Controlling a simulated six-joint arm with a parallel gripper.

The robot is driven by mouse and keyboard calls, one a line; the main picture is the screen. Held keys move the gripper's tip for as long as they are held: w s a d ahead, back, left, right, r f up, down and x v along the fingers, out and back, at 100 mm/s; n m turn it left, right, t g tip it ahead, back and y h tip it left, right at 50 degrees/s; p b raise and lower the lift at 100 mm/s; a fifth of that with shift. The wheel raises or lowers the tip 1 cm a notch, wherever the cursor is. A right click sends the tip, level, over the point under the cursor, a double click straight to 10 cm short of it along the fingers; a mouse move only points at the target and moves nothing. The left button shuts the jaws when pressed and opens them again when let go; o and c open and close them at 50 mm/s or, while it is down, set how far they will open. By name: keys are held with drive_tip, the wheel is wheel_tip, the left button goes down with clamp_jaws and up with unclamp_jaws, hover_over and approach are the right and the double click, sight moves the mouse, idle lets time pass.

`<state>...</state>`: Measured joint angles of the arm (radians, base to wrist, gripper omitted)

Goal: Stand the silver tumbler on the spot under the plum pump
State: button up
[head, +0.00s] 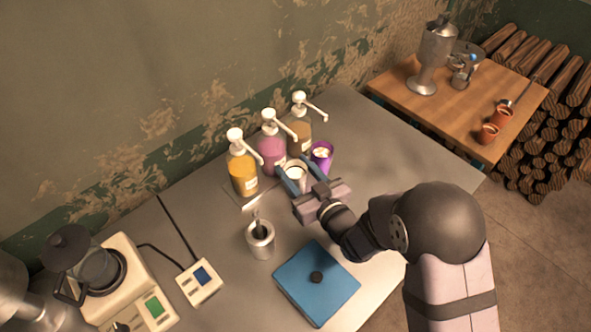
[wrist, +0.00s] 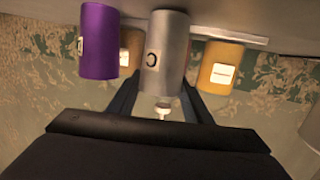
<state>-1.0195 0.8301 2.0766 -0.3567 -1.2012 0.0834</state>
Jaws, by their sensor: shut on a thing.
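The silver tumbler (head: 296,173) has pale contents and stands upright in front of the pump bottles. My gripper (head: 294,168) is shut on it, one finger on each side. The wrist view, which looks upside down, shows the silver tumbler (wrist: 170,45) with a dark C mark between my fingers (wrist: 160,88). The plum pump (head: 271,152) is the middle bottle of the row, just behind the tumbler, with a white spout reaching toward it. The spot under that spout is hidden by the tumbler and gripper. I cannot tell whether the tumbler's base touches the table.
A purple tumbler (head: 322,156) stands close to the right of my gripper. A yellow pump (head: 242,176) and an amber pump (head: 300,133) flank the plum one. The grey table (head: 400,140) is clear at right.

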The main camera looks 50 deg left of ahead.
drive_tip(key=shift+f, duration=0.15)
drive_tip(key=o, duration=1.2)
drive_tip(key=b+v, duration=0.3)
drive_tip(key=v, duration=0.9)
drive_tip(key=shift+b, duration=0.3)
